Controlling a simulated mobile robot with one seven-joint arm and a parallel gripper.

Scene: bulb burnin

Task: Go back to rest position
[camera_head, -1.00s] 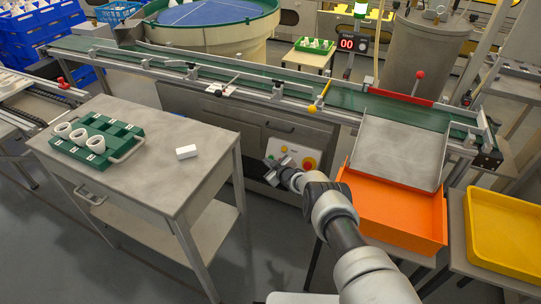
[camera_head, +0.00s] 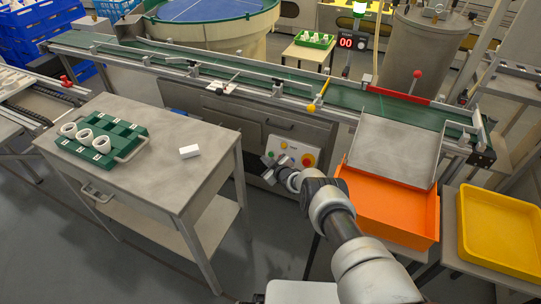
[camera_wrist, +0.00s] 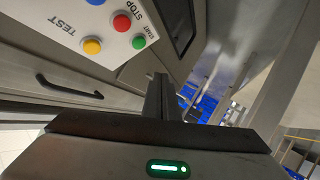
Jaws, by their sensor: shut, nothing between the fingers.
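My gripper (camera_head: 270,167) hangs in front of the conveyor's control panel in the head view, apart from it and to the right of the grey table. It is shut and empty. In the wrist view its dark fingers (camera_wrist: 160,98) point toward the cabinet front, close together. The control panel (camera_head: 290,152) has red, yellow and green buttons; in the wrist view the panel (camera_wrist: 95,25) reads TEST, STOP and START. My arm reaches up from the bottom of the head view.
A grey table (camera_head: 150,170) at left carries a green rack (camera_head: 125,131) with white cups and a white block (camera_head: 189,151). An orange bin (camera_head: 390,205) and a yellow tray (camera_head: 500,230) stand at right. The green conveyor (camera_head: 250,78) runs across the back. Floor shows between table and arm.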

